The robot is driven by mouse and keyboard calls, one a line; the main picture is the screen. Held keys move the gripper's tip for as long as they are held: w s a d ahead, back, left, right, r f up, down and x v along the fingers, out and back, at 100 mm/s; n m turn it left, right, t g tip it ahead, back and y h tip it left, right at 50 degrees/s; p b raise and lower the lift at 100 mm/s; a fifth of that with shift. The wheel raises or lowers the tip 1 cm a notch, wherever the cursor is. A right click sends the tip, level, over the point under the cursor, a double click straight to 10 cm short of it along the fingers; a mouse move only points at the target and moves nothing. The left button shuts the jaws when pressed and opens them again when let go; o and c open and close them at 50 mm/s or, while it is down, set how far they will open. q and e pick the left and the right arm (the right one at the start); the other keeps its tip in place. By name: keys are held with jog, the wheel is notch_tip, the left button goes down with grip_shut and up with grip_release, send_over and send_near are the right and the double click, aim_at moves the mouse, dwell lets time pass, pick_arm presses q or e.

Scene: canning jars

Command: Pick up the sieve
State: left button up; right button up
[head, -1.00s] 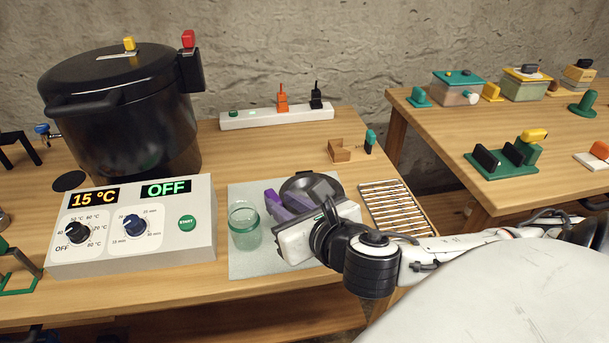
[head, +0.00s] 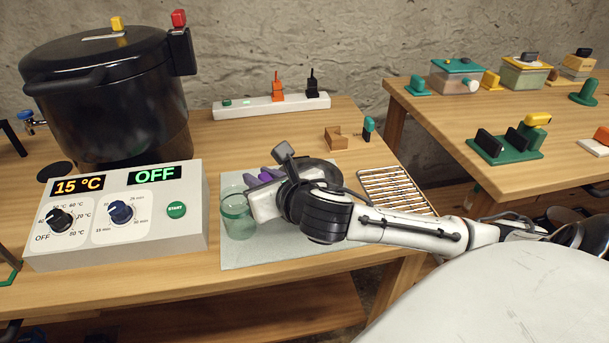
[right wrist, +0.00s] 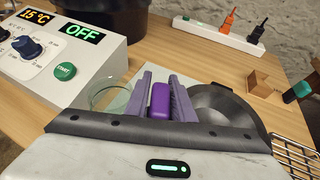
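The sieve appears to be the round dark-grey shallow thing (head: 322,170) on the grey mat (head: 262,252); it also shows in the right wrist view (right wrist: 222,108). My right gripper (head: 268,177) is over the mat, at the left side of the round thing, and partly hides it. In the right wrist view a purple rounded block (right wrist: 160,101) lies between its two light-purple fingers. The block nearly fills the gap; whether both fingers press on it, and whether it joins the round thing, I cannot tell. My left gripper is out of view.
A greenish glass jar (head: 238,220) stands just left of the gripper. The control box (head: 130,225) and black pot (head: 110,100) are further left. A wire rack (head: 395,190) lies right, a wooden block (head: 337,138) behind, and a power strip (head: 245,107) at the back.

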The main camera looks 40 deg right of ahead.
jog(key=shift+c, duration=0.4)
grip_shut()
